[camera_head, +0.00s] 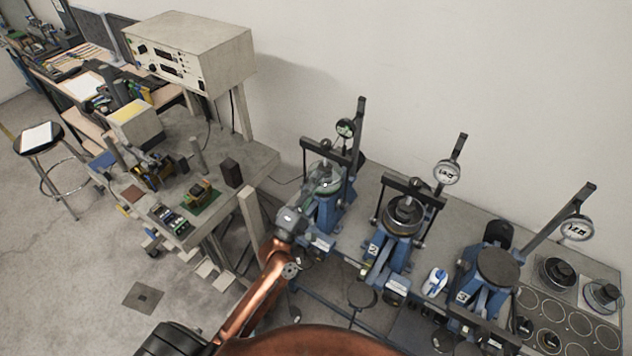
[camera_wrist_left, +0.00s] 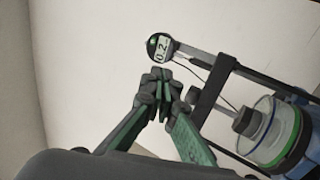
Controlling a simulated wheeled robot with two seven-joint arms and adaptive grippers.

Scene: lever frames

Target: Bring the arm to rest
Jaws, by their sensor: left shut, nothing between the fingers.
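My left arm (camera_head: 255,297), copper-coloured, reaches up from the bottom to the leftmost of three blue lever frames (camera_head: 328,213). My left gripper (camera_head: 320,186) is beside that frame in the head view, its fingertips hard to make out there. In the left wrist view its green and dark fingers (camera_wrist_left: 164,88) are together with nothing between them. A clear cylinder with a green ring (camera_wrist_left: 277,132) sits in the frame to their right. A round gauge (camera_wrist_left: 160,47) shows just above the fingertips. My right gripper is in neither view.
The middle frame (camera_head: 398,222) and right frame (camera_head: 486,284) stand further right, with upright posts and gauges. A workbench (camera_head: 262,162) with a beige instrument box (camera_head: 190,52) stands at left. A stool (camera_head: 40,137) is beyond it. Open floor lies at lower left.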

